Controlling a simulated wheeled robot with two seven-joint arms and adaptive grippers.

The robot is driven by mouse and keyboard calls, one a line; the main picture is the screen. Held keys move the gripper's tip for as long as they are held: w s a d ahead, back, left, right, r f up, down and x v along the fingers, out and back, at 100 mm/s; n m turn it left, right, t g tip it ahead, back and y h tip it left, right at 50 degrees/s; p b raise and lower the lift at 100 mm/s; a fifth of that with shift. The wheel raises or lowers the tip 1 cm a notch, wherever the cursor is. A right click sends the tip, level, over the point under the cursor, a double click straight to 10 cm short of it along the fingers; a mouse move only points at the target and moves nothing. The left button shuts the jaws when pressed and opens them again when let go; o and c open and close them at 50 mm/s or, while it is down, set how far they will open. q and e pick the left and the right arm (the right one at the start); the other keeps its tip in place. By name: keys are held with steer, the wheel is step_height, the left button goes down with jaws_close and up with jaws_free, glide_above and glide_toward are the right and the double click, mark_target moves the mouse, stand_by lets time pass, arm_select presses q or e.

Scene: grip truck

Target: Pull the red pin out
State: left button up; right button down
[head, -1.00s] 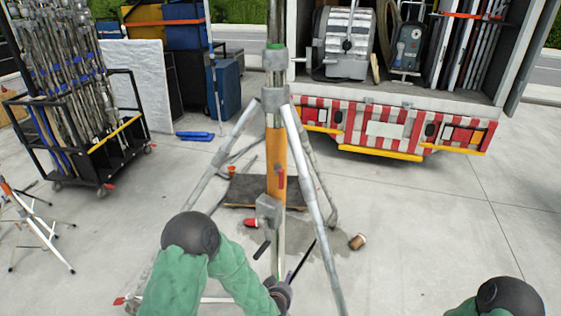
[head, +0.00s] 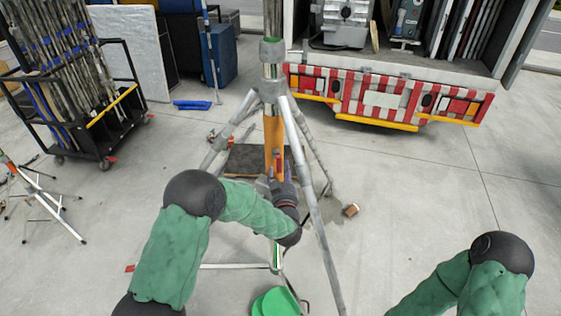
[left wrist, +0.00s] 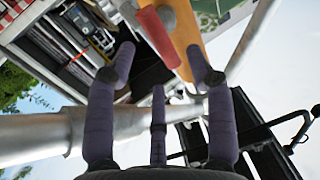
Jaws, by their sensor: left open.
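The red pin (head: 278,157) sticks out of the orange section (head: 269,132) of the upright stand (head: 270,72). In the left wrist view the red pin (left wrist: 158,35) lies between and just beyond my fingertips, against the orange section (left wrist: 184,32). My left gripper (head: 272,178) is open, just below the pin in the head view, with its fingers (left wrist: 162,62) spread on either side. No contact with the pin is visible. My right arm shows at the lower right, but its gripper is out of view.
The stand's grey legs (head: 312,205) spread around my left gripper. A green bucket (head: 275,302) is at the bottom. The truck (head: 390,95) and pole cart (head: 85,125) stand farther back.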

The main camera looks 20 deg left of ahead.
mark_target(280, 164)
arm_select(q)
steer(key=shift+x, duration=2.7)
steer(key=shift+c, duration=0.3)
jaws_close()
steer(key=v, duration=0.4)
steer(key=shift+s+d+f, duration=0.15)
steer(key=shift+s+d, duration=0.1)
steer(key=shift+d, duration=0.15)
